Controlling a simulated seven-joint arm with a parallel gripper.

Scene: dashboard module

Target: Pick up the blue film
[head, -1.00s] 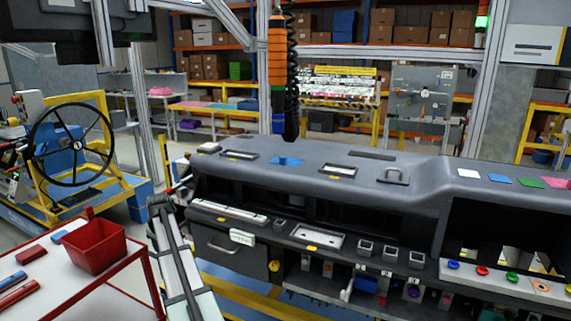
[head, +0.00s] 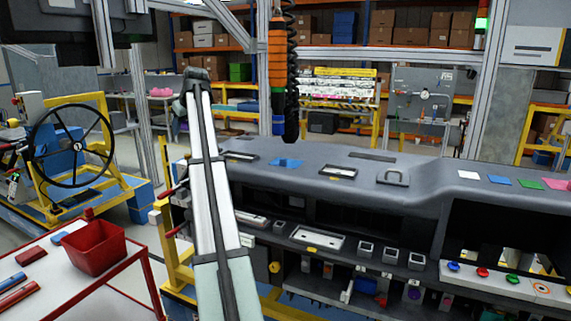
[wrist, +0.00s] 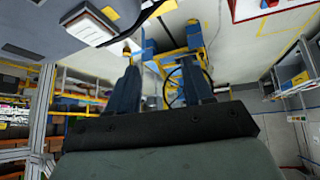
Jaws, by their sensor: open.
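Two flat blue pieces lie on top of the grey dashboard in the head view. One blue piece (head: 287,162) with an uneven outline is near the middle left. A flat blue square (head: 500,180) lies at the right, in a row with other coloured squares. I cannot tell which is the film. My gripper (wrist: 160,72) shows in the wrist view with two dark blue fingers apart and nothing between them. It points toward the yellow steering-wheel stand, away from both blue pieces. In the head view I cannot make out its fingers.
The dashboard (head: 415,165) fills the centre and right. White (head: 468,174), green (head: 529,182) and pink (head: 557,184) squares flank the blue square. An orange tool (head: 277,65) hangs above the dashboard. A red bin (head: 94,250) stands on the table at the lower left.

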